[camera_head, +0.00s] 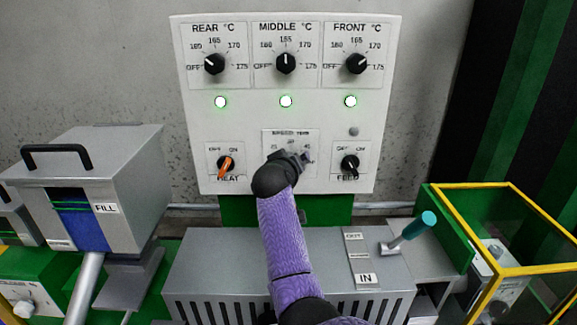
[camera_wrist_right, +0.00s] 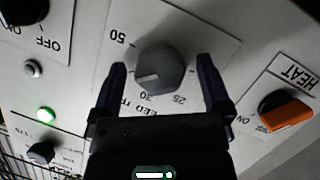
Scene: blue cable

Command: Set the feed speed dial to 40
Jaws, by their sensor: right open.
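The feed speed dial (camera_wrist_right: 162,68) is a grey knob with a white pointer line, on a white label in the right wrist view. The pointer aims left and slightly down, between the printed 50 and 30. The 40 mark is not readable. My right gripper (camera_wrist_right: 161,66) is open, its two dark fingers on either side of the dial, with visible gaps to the knob. In the head view my right gripper (camera_head: 298,157) is in front of the speed label (camera_head: 291,134) and hides most of the dial. My left gripper is not in view.
The orange HEAT switch (camera_head: 226,166) is left of the speed dial and the black FEED switch (camera_head: 350,164) is right of it on the white panel (camera_head: 252,115). Three temperature knobs and lit green lamps are above. A teal-handled lever (camera_head: 412,229) stands lower right.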

